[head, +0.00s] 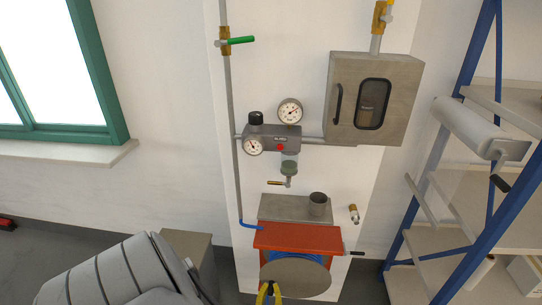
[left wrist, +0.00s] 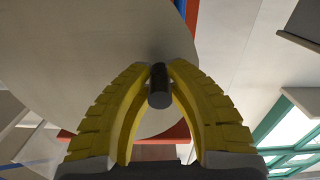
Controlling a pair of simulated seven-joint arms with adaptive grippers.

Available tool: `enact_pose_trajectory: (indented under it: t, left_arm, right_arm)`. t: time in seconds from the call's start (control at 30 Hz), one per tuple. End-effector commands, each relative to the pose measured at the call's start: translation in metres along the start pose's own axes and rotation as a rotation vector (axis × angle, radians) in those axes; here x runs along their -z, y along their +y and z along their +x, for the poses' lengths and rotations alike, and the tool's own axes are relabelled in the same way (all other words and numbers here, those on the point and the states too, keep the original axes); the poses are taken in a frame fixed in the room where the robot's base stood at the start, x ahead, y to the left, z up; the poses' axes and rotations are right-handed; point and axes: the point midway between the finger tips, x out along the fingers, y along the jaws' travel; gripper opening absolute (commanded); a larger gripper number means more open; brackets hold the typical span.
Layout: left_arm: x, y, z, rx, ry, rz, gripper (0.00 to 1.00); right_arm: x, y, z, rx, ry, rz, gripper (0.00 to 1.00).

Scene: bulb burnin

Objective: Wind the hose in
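The hose reel has an orange-red housing (head: 300,238) low on the wall panel, with a blue hose (head: 290,257) partly visible under it. A round grey disc (head: 297,278) forms its front and fills much of the left wrist view (left wrist: 80,60). My left gripper (head: 268,290) has yellow fingers and is at the disc's lower left edge in the head view. In the left wrist view, its fingertips (left wrist: 160,75) close on both sides of a dark cylindrical crank knob (left wrist: 160,88) by the disc. My right gripper is in neither view.
A black-gripped lever (head: 355,253) sticks out right of the housing. Above are gauges (head: 290,111), a green-handled valve (head: 238,40) and a grey metal cabinet (head: 372,98). A blue-framed shelf (head: 470,210) stands right; a green-framed window (head: 95,75) is left.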

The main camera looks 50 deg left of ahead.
Motion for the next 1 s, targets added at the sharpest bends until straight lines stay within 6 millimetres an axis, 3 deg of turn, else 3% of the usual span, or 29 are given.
enact_pose_trajectory:
  t: [0.1,0.67,1.0]
  left_arm:
    - [0.000,0.000,0.000,0.000,0.000,0.000,0.00]
    - [0.003,-0.001,-0.001,0.000,0.000,0.025,0.00]
    - [0.023,-0.003,-0.001,0.002,0.002,0.214,0.00]
  right_arm:
    - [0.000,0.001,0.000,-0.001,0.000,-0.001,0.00]
    - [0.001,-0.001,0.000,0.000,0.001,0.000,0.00]
    - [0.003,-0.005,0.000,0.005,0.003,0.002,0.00]
